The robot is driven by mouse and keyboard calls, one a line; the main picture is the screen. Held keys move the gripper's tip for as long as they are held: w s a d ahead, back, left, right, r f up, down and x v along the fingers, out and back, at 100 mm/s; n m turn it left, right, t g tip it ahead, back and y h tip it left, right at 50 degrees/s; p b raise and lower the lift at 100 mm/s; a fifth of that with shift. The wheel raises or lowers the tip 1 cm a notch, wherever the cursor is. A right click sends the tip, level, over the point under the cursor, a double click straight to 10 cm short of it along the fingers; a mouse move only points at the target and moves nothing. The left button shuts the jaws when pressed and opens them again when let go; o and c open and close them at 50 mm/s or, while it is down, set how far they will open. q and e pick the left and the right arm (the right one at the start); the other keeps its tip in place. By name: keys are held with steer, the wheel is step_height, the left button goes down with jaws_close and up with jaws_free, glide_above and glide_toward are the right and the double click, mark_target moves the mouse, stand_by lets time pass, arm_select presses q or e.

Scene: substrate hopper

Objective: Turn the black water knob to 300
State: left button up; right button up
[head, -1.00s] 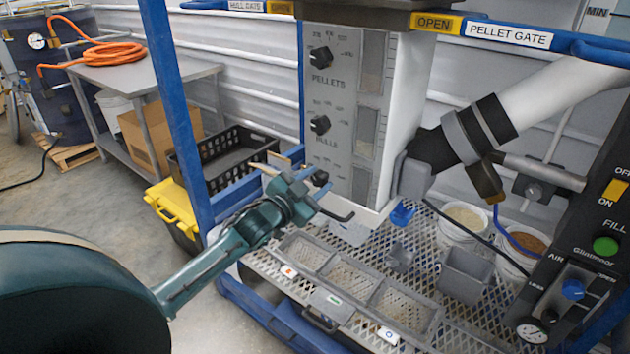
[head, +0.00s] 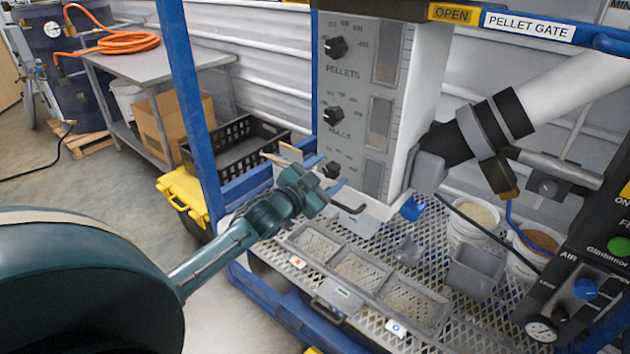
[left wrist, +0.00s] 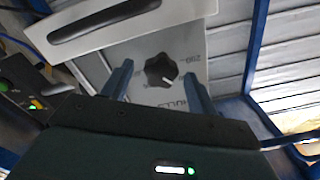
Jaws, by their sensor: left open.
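The black water knob (head: 331,169) is the lowest of three knobs on the grey panel face (head: 352,85). My left gripper (head: 326,175) is open at this knob, and its wrist partly covers the panel's lower left. In the left wrist view, the knob (left wrist: 160,70) appears between the two open fingertips, with a gap on each side. Its white pointer mark points to the lower right in that view. Whether the fingertips reach past the knob's face I cannot tell. Most of the dial's numbers are hidden or too small to read. My right gripper is not in view.
The pellets knob (head: 335,47) and hulls knob (head: 333,116) sit above. A black handle (head: 349,208) sticks out below the panel. A mesh bench with a divided tray (head: 362,272) lies beneath. A blue post (head: 186,80) stands left of the gripper.

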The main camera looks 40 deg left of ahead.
arm_select(q)
steer(key=s+a+b, duration=0.1)
steer(key=s, duration=1.1)
steer(key=shift+s, duration=0.4)
steer(key=s+d+f+n+g+h, duration=0.1)
steer(key=s+d+f+g, duration=0.2)
steer(key=s+d+f, duration=0.4)
steer(key=s+d+f+n+g, duration=0.2)
steer(key=s+d+f+g, duration=0.2)
steer(key=d+f, duration=1)
steer(key=s+d, duration=0.1)
steer(key=s, duration=0.2)
steer(key=shift+f+n+h, duration=0.2)
steer(key=shift+n+h, duration=0.1)
steer(key=shift+h, duration=0.1)
steer(key=shift+s, duration=0.1)
steer(key=shift+c, duration=0.2)
